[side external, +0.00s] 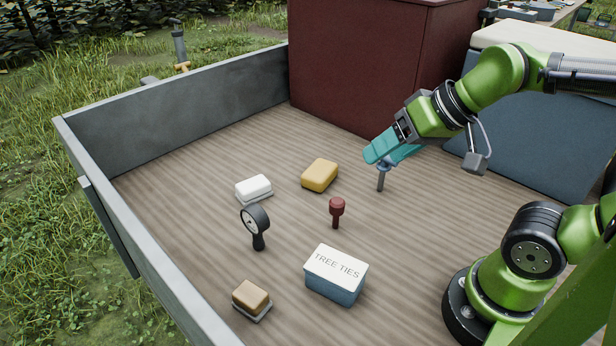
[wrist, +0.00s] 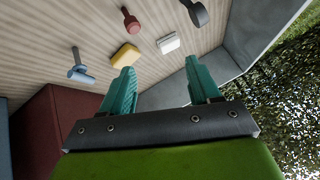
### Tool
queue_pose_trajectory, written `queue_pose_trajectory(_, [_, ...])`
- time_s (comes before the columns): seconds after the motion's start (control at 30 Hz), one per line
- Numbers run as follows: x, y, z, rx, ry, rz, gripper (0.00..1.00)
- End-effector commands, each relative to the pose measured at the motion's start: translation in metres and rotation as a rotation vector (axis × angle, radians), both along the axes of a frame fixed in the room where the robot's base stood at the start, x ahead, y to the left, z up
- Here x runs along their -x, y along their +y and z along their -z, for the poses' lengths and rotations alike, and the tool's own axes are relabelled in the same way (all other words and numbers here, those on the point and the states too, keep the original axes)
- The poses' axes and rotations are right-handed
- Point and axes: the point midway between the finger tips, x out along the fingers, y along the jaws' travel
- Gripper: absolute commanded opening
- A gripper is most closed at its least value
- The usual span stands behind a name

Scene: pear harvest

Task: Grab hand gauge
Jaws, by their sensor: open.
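The hand gauge (side external: 255,222) is a black round dial with a pale face on a short dark handle. It stands on the wooden bed left of centre in the side view. In the wrist view the gauge (wrist: 196,13) is at the top edge, partly cut off. My gripper (side external: 376,154) has teal fingers and is up at the right, well apart from the gauge. In the wrist view my gripper (wrist: 158,70) is open, with nothing between its fingers.
A blue-grey tool (side external: 381,178) stands below my gripper. A red-knobbed tool (side external: 337,210), yellow block (side external: 320,175), white block (side external: 254,188), tan block (side external: 251,298) and tree-ties box (side external: 335,278) surround the gauge, with gaps between. Grey walls (side external: 200,108) and a dark-red box (side external: 350,70) bound the bed.

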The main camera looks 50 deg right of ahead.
Motion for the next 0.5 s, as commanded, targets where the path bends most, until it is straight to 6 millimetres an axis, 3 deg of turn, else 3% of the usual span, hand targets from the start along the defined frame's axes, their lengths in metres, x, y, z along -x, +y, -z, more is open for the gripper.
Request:
queue_pose_trajectory(0.17, [-0.044,0.022,0.006,0.188,-0.159,-0.302,0.62])
queue_pose_trajectory(0.27, [-0.079,0.041,0.012,0.387,-0.304,-0.523,0.62])
queue_pose_trajectory(0.5, [-0.144,0.078,0.038,1.036,-0.571,-0.941,0.62])
